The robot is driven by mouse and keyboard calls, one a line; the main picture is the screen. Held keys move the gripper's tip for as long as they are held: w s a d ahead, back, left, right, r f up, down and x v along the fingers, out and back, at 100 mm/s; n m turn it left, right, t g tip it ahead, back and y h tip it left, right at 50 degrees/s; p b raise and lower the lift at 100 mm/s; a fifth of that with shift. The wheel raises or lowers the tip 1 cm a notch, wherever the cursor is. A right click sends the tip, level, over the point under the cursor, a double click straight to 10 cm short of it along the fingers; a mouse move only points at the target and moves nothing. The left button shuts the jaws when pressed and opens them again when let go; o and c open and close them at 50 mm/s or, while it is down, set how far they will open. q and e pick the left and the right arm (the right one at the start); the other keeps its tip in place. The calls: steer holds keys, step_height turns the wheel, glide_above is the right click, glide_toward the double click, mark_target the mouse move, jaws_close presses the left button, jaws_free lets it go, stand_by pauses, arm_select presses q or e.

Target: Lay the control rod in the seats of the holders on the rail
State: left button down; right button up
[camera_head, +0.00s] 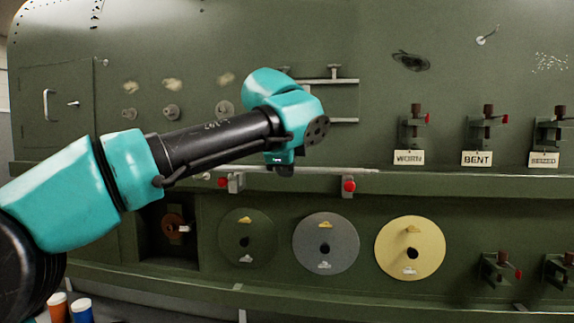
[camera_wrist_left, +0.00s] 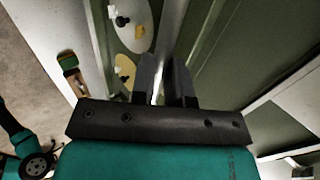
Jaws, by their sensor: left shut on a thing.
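The control rod (camera_head: 330,170) is a thin, pale bar lying roughly level across the head view, along the ledge of the green fuselage panel. My left gripper (camera_head: 283,168) points down at it and is shut on it near its middle. Two small holders with red knobs, the left holder (camera_head: 236,183) and the right holder (camera_head: 348,187), are just below the rod. I cannot tell whether the rod touches their seats. My right gripper is not visible.
Brackets with red knobs labelled WORN (camera_head: 409,158), BENT (camera_head: 477,158) and SEIZED (camera_head: 543,160) stand at the right. Green, grey and yellow discs (camera_head: 410,247) hang below the ledge. A metal frame (camera_head: 345,121) protrudes above the rod. Coloured cylinders (camera_head: 80,311) stand at the lower left.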

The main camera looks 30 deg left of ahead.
arm_select(q)
steer(key=w+a+f, duration=0.2)
steer(key=w, duration=0.3)
steer(key=shift+w+f, duration=0.15)
steer(key=shift+w, duration=0.15)
stand_by(0.7)
steer(key=shift+f, duration=1.15)
stand_by(1.3)
steer(key=c, duration=1)
jaws_free()
steer(key=shift+c, duration=0.2)
steer(key=v, duration=1.7)
steer(key=shift+s, duration=0.2)
